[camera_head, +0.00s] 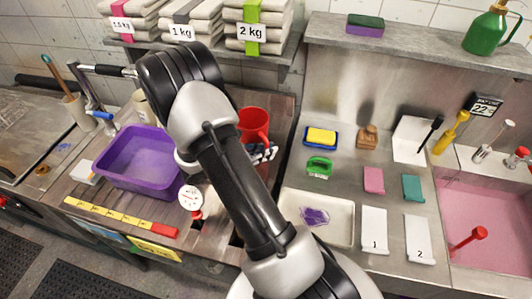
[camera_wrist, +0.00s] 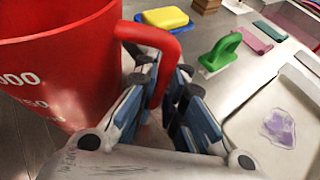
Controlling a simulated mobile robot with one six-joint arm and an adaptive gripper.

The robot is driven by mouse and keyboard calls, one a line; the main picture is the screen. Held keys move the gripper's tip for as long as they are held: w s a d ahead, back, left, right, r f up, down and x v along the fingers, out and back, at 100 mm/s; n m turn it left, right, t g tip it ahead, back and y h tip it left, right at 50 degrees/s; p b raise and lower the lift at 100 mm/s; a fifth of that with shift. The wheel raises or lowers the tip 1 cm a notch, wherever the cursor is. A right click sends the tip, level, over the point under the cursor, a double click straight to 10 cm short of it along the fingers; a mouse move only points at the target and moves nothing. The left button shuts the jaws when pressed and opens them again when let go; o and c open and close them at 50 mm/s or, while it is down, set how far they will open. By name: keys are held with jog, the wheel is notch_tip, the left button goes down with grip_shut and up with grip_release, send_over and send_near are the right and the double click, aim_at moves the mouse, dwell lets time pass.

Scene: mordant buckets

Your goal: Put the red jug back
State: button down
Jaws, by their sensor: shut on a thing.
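The red jug (camera_head: 254,122) stands behind my arm in the head view, near the right end of the wooden worktop. In the wrist view the red jug (camera_wrist: 62,68) fills the upper left, with white numbers on its side and its handle between my fingers. My gripper (camera_wrist: 163,105) is shut on the jug's handle. In the head view my gripper (camera_head: 264,154) shows only in part at the jug's right side, the rest hidden by my arm. The jug looks upright. I cannot tell whether its base touches the surface.
A purple tub (camera_head: 140,165) stands left of my arm. A white tray (camera_head: 335,222) with a purple stain lies to the right, near a green-handled thing (camera_head: 319,167) and a yellow sponge (camera_head: 321,136). A pink sink (camera_head: 490,215) is at far right. Shelves with folded cloth (camera_head: 262,22) hang above.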

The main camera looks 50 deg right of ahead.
jog(key=shift+f, duration=0.15)
jog(key=c, duration=1.7)
grip_release()
jog(key=shift+w+a+r, duration=0.1)
jog(key=shift+a+r, duration=0.1)
jog(key=shift+r, duration=0.15)
jog(key=p+v, duration=0.1)
jog(key=v, duration=0.6)
jog(key=shift+p, duration=0.3)
